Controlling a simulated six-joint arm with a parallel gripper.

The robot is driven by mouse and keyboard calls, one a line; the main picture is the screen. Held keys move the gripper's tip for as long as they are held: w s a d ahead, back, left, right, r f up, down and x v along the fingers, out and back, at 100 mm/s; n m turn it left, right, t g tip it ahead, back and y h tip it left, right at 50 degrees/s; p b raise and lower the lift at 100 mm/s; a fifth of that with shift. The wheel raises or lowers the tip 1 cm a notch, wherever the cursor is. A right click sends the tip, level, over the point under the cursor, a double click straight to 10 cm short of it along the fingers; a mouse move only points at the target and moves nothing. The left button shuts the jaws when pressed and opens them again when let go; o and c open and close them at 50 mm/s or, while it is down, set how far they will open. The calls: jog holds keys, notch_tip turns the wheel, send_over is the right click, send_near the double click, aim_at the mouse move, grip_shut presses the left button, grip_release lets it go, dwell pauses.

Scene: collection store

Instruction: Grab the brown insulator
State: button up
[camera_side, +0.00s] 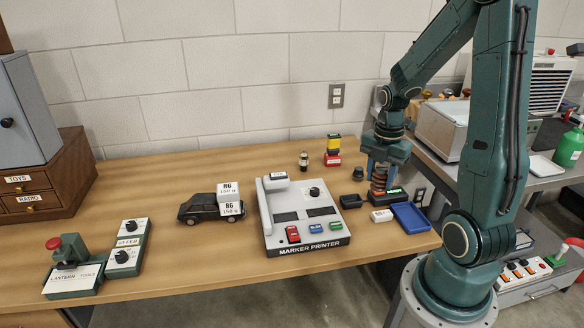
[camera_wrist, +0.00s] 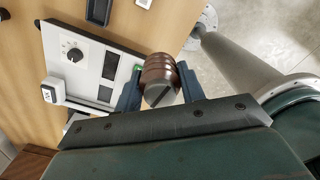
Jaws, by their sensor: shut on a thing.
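The brown insulator (camera_side: 379,180) is a ribbed, reddish-brown piece at the right end of the wooden table. My gripper (camera_side: 380,172) points down over it from above, with its blue fingers on either side. In the wrist view the insulator (camera_wrist: 159,76) sits between the two fingers of my gripper (camera_wrist: 160,88), and its slotted grey end faces the camera. My gripper is shut on it. The insulator is upright over a dark base with a green display (camera_side: 393,191); I cannot tell whether it still touches that base.
The marker printer (camera_side: 305,241) stands left of the insulator. A blue tray (camera_side: 411,217), a white block (camera_side: 381,216) and a small black tray (camera_side: 351,201) lie close around it. Stacked coloured blocks (camera_side: 333,151) stand behind. A black toy car (camera_side: 200,208) is farther left.

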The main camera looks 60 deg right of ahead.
jog(key=shift+r, duration=1.25)
jog(key=shift+w, duration=0.1)
